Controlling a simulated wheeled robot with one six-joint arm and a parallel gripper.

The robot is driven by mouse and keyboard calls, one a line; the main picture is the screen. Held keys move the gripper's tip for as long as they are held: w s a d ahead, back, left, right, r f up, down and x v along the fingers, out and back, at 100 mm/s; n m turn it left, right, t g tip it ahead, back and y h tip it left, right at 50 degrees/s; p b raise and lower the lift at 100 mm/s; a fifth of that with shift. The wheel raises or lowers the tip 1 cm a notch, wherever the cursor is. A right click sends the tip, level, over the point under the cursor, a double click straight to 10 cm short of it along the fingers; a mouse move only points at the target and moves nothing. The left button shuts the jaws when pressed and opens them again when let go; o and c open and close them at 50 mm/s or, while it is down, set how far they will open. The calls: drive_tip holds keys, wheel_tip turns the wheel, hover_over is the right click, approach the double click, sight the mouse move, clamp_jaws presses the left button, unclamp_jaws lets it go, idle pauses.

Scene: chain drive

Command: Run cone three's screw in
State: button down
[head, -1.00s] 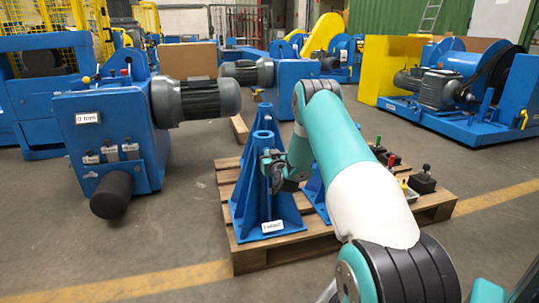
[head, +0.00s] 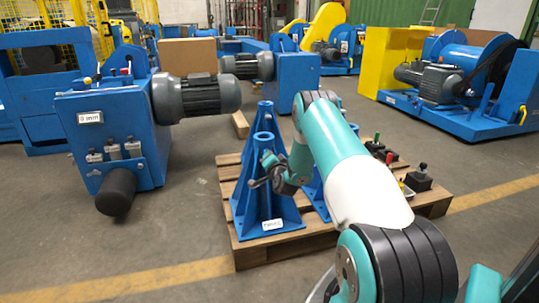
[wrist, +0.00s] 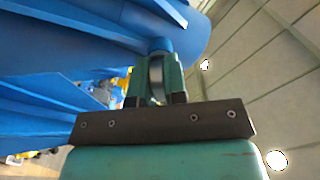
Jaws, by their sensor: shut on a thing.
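A blue cone-shaped stand (head: 268,212) with a tube top stands upright on the pallet, with a white label low on its front that is too small to read. In the head view my gripper (head: 264,172) is at the upper part of this stand, on its front side. In the wrist view my gripper (wrist: 155,88) is shut on a grey rounded screw head (wrist: 156,76), which sits against a blue round boss (wrist: 160,45) on the stand. The screw's shank is hidden, so I cannot tell how deep it is.
The wooden pallet (head: 275,253) carries other blue stands partly behind my arm, and small control boxes (head: 418,180) at the right. A blue machine with a grey motor (head: 205,98) and a black roller (head: 117,190) stands at the left. The floor in front is clear.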

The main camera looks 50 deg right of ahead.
drive_tip(key=m+p, duration=0.2)
drive_tip(key=m, duration=0.1)
drive_tip(key=shift+a+m, duration=0.15)
drive_tip(key=shift+m, duration=0.15)
drive_tip(key=shift+f+m+p, duration=0.15)
drive_tip(key=shift+m+p, duration=0.75)
drive_tip(key=shift+m, duration=1)
drive_tip(key=c, duration=1.2)
unclamp_jaws()
drive_tip(key=shift+o, duration=0.2)
